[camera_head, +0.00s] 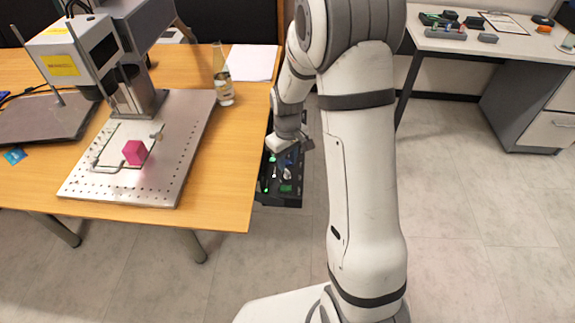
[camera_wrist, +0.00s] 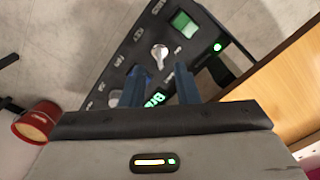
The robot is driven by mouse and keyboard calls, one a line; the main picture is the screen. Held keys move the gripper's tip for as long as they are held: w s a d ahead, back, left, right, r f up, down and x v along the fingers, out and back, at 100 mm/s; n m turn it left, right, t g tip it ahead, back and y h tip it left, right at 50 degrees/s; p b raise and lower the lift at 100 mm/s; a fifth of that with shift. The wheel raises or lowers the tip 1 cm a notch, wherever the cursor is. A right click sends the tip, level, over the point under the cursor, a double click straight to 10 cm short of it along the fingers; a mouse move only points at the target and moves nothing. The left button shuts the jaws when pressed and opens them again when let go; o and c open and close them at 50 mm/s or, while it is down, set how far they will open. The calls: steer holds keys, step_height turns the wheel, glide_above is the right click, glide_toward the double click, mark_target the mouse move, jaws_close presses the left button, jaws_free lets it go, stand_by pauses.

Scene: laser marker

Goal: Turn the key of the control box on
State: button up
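The dark control box (camera_wrist: 100,98) lies diagonally across the wrist view. On its face are a green rocker switch (camera_wrist: 185,23), a silver key-like knob (camera_wrist: 160,54) and a lit green display (camera_wrist: 155,98). Another rounded knob is partly hidden behind the left finger. My gripper (camera_wrist: 160,76) is open over the panel, its two blue fingers apart. Nothing shows held between them, and the silver knob appears just beyond the fingertips. In the head view the control box (camera_head: 285,188) sits beside the table's right side, below my gripper (camera_head: 290,148).
A red container (camera_wrist: 38,122) is at the wrist view's left. Floor at right is free.

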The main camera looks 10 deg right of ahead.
mark_target(287, 171)
steer(key=shift+r, duration=1.85)
